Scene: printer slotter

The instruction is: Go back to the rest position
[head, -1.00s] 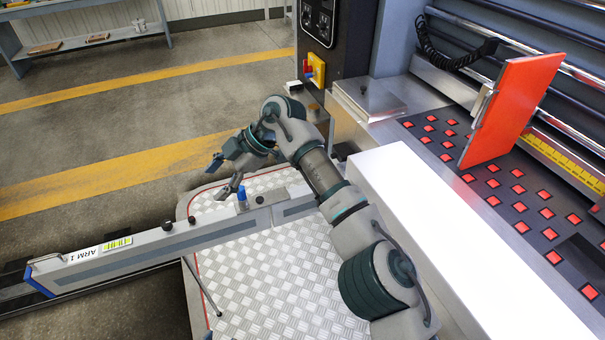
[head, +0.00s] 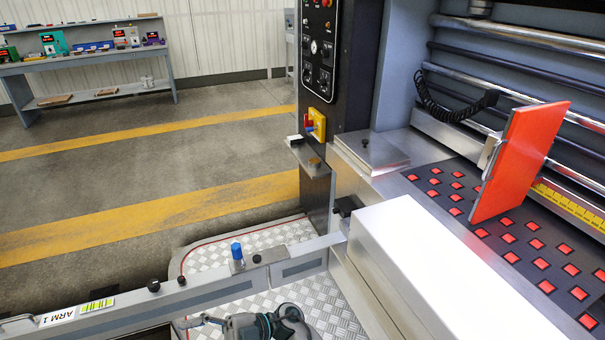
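My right arm (head: 265,325) shows only at the bottom edge of the head view, low over the tread-plate floor. Its gripper (head: 198,322) points left, cut off by the lower border. Only part of it shows, so I cannot tell whether it is open or shut. It is below and apart from the grey bar marked ARM 1 (head: 190,296). My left gripper is out of view.
The printer slotter has a white block (head: 440,270), an orange-red panel (head: 520,160) and a dark bed with red squares (head: 520,235). A control column (head: 318,60) stands behind. A workbench (head: 90,65) is at the far left. The floor between is clear.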

